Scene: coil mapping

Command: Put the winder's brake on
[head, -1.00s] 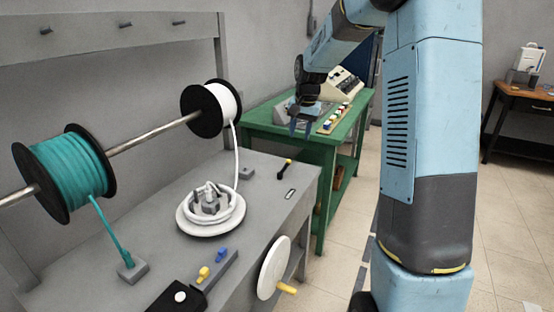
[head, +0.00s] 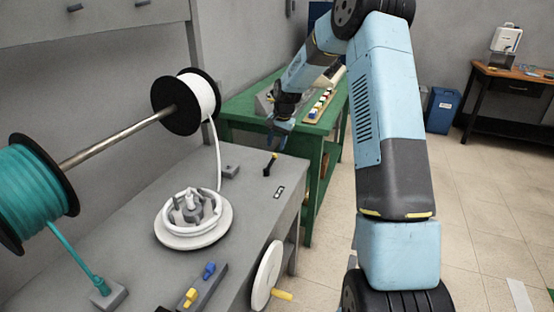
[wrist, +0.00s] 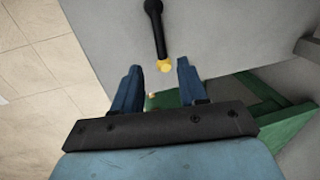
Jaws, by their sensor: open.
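The winder is a white round plate (head: 178,240) on the grey bench, with a white coil (head: 187,193) around its upright pegs. Its white hand wheel (head: 266,275) with a yellow knob is on the bench front. A short black lever with a yellow end (head: 269,166) is on the bench's far right part; I take it for the brake. My gripper (head: 277,134) is open and empty just beyond the lever. In the wrist view, the lever (wrist: 155,28) has its yellow end just past the gap between my fingertips (wrist: 158,69). I see no contact.
A small marked plate (head: 279,192) lies near the lever. White cable runs from the white spool (head: 197,97) past a grey block (head: 230,171) on the bench. A teal spool (head: 35,190) is at the left.

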